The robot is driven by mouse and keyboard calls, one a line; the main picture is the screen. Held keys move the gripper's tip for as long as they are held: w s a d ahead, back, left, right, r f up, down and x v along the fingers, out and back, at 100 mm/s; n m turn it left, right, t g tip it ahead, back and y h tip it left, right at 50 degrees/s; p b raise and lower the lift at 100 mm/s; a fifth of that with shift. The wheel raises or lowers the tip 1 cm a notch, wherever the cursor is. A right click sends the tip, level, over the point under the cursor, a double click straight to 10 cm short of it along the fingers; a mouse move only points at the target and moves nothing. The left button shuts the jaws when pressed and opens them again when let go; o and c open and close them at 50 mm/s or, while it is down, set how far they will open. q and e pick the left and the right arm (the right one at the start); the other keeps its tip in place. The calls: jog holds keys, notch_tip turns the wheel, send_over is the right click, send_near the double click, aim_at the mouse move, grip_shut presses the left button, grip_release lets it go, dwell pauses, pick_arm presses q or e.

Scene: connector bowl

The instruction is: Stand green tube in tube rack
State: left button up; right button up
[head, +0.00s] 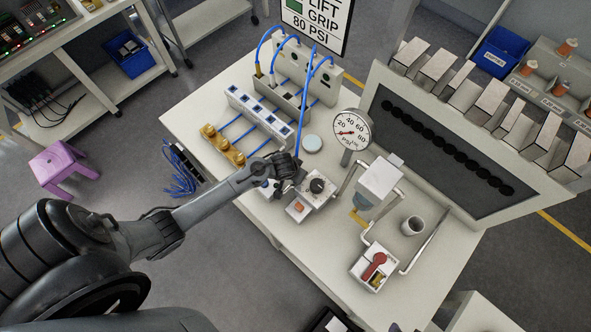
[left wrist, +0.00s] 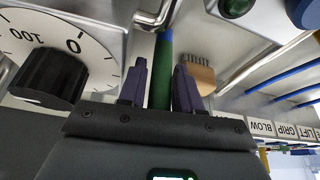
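The green tube (left wrist: 163,72) shows in the left wrist view, running straight up between the two purple fingers of my left gripper (left wrist: 162,88). The fingers are close on either side of it and appear shut on it; the exact contact is hard to see. In the head view my left gripper (head: 289,168) is over the bench beside the dial box, and the green tube cannot be made out there. The tube rack is not clearly identifiable; a grey slotted block (head: 283,97) with blue tubes stands behind the gripper. My right gripper is out of view.
A dial box (head: 318,188) is close to my left gripper; its dial also fills the left of the wrist view (left wrist: 95,55). A pressure gauge (head: 351,131), a labelled white block (head: 259,116) and brass fittings (head: 222,145) stand nearby. A grey cup (head: 412,225) is at the right.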

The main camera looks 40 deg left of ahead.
pick_arm(q)
jog(key=shift+f, duration=0.1)
grip_shut()
